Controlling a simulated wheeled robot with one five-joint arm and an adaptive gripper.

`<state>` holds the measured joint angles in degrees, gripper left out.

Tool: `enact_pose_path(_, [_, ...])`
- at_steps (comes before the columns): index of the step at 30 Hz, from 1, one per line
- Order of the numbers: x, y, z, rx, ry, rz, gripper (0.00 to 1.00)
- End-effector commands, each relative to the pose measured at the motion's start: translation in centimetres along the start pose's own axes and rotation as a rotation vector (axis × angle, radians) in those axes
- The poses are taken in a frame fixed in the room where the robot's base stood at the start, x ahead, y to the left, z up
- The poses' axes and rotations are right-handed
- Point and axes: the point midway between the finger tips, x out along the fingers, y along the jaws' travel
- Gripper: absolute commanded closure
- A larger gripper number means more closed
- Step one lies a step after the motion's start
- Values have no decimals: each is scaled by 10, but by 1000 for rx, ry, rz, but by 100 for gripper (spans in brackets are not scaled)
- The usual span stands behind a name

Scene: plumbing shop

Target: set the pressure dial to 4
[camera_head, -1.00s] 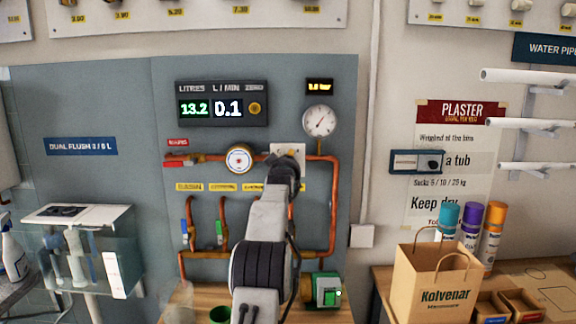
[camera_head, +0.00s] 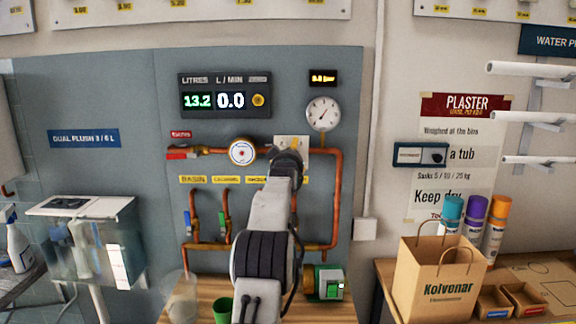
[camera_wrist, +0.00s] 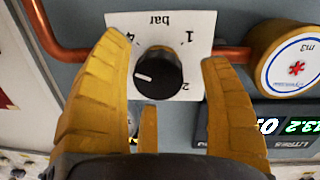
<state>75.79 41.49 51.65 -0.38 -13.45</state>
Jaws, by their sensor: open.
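The pressure dial (camera_wrist: 158,72) is a black round knob on a white plate (camera_wrist: 172,22) marked "bar", upside down in the wrist view. Its white line points left, slightly up in the picture. The 4 shows at the plate's upper left, the 1 at upper right and the 2 at lower right; any mark at lower left is hidden by a finger. My gripper (camera_wrist: 166,50) is open, its yellow fingers left and right of the knob with gaps showing. In the head view the plate (camera_head: 305,146) is partly behind my gripper (camera_head: 287,156).
Copper pipes (camera_head: 338,200) run around the plate. A round meter (camera_head: 242,152) sits left of it. A pressure gauge (camera_head: 323,113) and a small yellow-lit display (camera_head: 323,78) are above right. A green cup (camera_head: 223,310) and a paper bag (camera_head: 440,280) stand lower down.

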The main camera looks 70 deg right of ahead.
Motion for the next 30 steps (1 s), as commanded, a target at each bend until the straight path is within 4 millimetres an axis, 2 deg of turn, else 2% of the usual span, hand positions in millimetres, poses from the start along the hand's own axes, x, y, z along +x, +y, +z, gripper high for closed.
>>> enact_pose_path(8, [-23,0,0,0,-2,-1,29])
enact_pose_path(24, [-85,0,0,0,-1,-1,29])
enact_pose_path(30, [-102,0,0,0,-1,-1,29])
